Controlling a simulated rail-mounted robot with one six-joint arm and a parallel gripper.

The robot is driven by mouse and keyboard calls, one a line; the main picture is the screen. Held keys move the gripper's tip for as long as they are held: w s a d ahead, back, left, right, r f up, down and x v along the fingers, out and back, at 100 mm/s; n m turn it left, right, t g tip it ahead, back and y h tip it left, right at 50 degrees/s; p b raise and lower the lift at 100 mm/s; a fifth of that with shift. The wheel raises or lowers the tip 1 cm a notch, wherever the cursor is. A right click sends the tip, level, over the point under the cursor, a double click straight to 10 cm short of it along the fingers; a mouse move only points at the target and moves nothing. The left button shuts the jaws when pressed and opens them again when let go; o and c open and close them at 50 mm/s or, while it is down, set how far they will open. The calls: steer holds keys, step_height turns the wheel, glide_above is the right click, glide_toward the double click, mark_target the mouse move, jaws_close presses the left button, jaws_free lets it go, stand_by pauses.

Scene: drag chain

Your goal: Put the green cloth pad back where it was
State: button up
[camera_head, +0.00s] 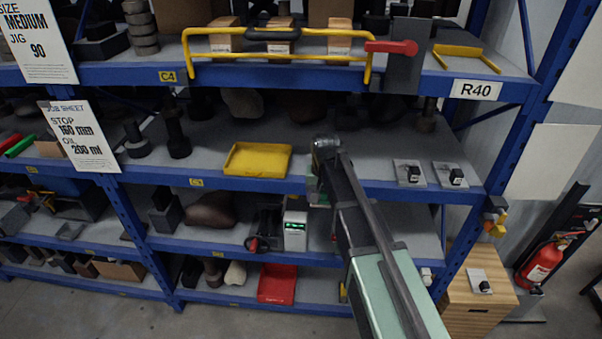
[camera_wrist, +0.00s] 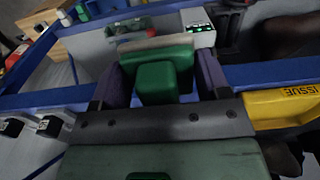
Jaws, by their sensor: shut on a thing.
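The green cloth pad (camera_wrist: 157,82) shows in the wrist view as a green block with a paler edge along its far side. My gripper (camera_wrist: 160,68) is shut on it, with one dark purple finger at each side. In the head view, my arm reaches up from the lower right to the front of the middle shelf. Its wrist end (camera_head: 326,150) is just right of a yellow tray (camera_head: 257,160). My arm hides most of the gripper there, and I cannot clearly make out the pad.
A blue shelf beam (camera_head: 240,184) runs close to my gripper. Below stands a device with a green display (camera_head: 295,230). Two small black-topped plates (camera_head: 409,172) lie right of my arm. The middle shelf has bare room between the yellow tray and these plates.

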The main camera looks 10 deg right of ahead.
steer(key=shift+w+d, duration=0.2)
steer(key=w+d, duration=0.1)
steer(key=w, duration=0.4)
steer(key=w+d, duration=0.1)
steer(key=w, duration=0.4)
steer(key=w+d, duration=0.1)
steer(key=w, duration=0.5)
steer(key=shift+w+d, duration=0.1)
steer(key=shift+d, duration=0.15)
steer(key=shift+w+d+r, duration=0.1)
steer(key=shift+w, duration=0.5)
step_height(320, 180, down, 4)
steer(key=b, duration=0.4)
steer(key=shift+s+r, duration=0.15)
steer(key=shift+r, duration=0.05)
steer(key=shift+c, duration=0.3)
steer(key=shift+f, duration=0.25)
steer(key=o, duration=0.9)
steer(key=shift+r, duration=0.1)
